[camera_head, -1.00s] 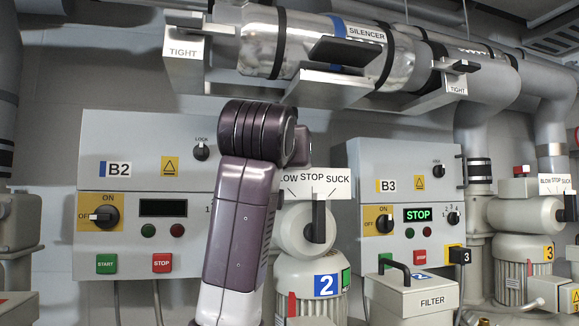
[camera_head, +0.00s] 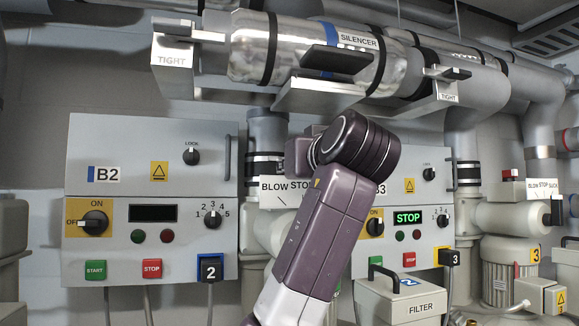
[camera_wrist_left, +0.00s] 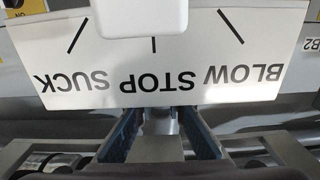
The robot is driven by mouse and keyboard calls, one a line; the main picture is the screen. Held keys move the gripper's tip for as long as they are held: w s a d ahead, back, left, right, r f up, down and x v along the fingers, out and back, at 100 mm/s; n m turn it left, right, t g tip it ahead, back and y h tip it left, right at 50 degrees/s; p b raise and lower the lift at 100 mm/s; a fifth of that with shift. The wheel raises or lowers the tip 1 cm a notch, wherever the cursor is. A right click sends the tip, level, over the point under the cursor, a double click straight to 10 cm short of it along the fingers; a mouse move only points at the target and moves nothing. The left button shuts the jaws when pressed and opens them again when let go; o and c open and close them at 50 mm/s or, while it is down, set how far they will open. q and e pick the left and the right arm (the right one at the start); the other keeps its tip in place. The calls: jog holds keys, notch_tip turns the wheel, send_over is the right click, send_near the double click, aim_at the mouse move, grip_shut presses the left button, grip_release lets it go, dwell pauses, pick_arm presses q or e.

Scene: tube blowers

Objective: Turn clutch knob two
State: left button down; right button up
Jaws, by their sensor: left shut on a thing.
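The sign reading BLOW STOP SUCK (camera_head: 287,188) marks clutch knob two and is partly covered by my arm in the head view. It shows upside down in the left wrist view (camera_wrist_left: 170,88). The knob itself is hidden behind my arm in the head view. My left gripper (camera_wrist_left: 161,118) is just at the sign's lettered edge, its two fingers closed in around a part that is mostly hidden between them. It is shut on the knob, whose exact angle I cannot tell. My right gripper is not in view.
The B2 control box (camera_head: 150,200) stands to the left, with its display dark. The B3 box (camera_head: 408,245) reads STOP. The silencer pipe (camera_head: 290,50) runs above my arm. A filter box (camera_head: 400,300) with a handle stands low at the right.

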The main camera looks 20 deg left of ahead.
pick_arm(q)
jog(key=c, duration=2)
grip_release()
jog(key=shift+o, duration=0.2)
jog(key=v, duration=1.1)
jog(key=shift+w+d, duration=0.1)
jog(key=shift+s+d, duration=0.25)
jog(key=shift+s, duration=0.2)
